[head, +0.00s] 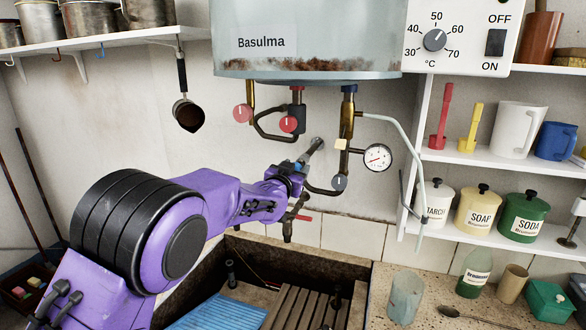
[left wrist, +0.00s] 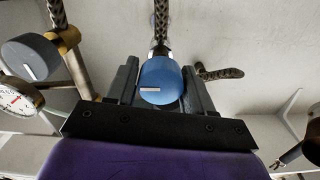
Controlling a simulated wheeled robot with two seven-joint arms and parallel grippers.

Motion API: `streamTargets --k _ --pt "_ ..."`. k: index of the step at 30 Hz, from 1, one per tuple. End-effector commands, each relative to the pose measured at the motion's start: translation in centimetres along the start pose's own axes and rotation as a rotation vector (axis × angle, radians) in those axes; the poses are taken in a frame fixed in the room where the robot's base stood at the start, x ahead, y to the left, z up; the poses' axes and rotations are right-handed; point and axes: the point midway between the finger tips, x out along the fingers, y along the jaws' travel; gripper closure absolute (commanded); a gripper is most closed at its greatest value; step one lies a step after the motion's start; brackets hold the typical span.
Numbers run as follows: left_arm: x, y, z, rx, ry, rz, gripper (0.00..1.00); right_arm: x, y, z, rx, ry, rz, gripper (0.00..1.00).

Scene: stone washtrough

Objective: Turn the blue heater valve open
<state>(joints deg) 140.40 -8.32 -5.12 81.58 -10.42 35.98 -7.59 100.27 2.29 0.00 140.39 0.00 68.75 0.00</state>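The blue heater valve knob (left wrist: 160,82) is round, with a white mark lying level across its face. It sits in the middle of the left wrist view, on a pipe by the wall. My left gripper (left wrist: 161,88) has one dark finger on each side of the knob, and the knob fills the gap between them. In the head view my left gripper (head: 297,170) is at the pipes below the heater tank (head: 305,35), mostly covering the knob. My right gripper is in neither view.
Close by are a grey knob (head: 339,183), a pressure gauge (head: 377,157), red knobs (head: 289,124) and a thin hose (head: 406,140). The stone trough (head: 318,265) lies below. Shelves with jars and mugs (head: 517,128) stand at right. A ladle (head: 187,113) hangs at left.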

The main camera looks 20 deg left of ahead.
Motion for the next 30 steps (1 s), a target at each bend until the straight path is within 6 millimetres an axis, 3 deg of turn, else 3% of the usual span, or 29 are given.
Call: streamTargets --k 1,3,17,30 --pt "-0.01 -0.02 0.01 0.000 0.000 0.000 0.66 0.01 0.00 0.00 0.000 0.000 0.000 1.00" --pt "-0.02 -0.03 0.00 0.000 0.000 0.000 0.84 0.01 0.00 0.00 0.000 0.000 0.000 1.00" --pt "-0.04 -0.21 -0.04 -0.090 0.001 -0.002 0.85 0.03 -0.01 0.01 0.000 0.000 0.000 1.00" --pt "-0.01 -0.23 -0.02 -0.465 0.003 -0.001 0.85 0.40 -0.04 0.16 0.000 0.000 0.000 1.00"
